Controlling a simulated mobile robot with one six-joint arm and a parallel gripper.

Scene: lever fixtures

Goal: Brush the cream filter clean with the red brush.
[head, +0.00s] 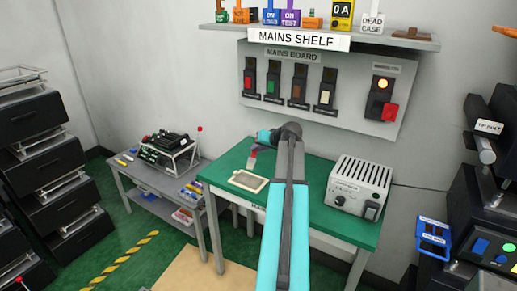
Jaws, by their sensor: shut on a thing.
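The cream filter (249,181) is a flat, light rectangular panel lying on the left part of the green bench top. My gripper (257,149) is above and just beyond the filter, pointing down, and shut on the red brush (253,155). Only a bit of red and a pale lower end of the brush show below the jaws. The brush appears close to the filter's far edge; I cannot tell whether it touches.
A grey vented box (357,188) with a knob stands on the bench's right. The mains board (322,90) with switches is on the wall behind, under a labelled shelf (299,39). A low grey side table (160,177) with equipment stands to the left.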

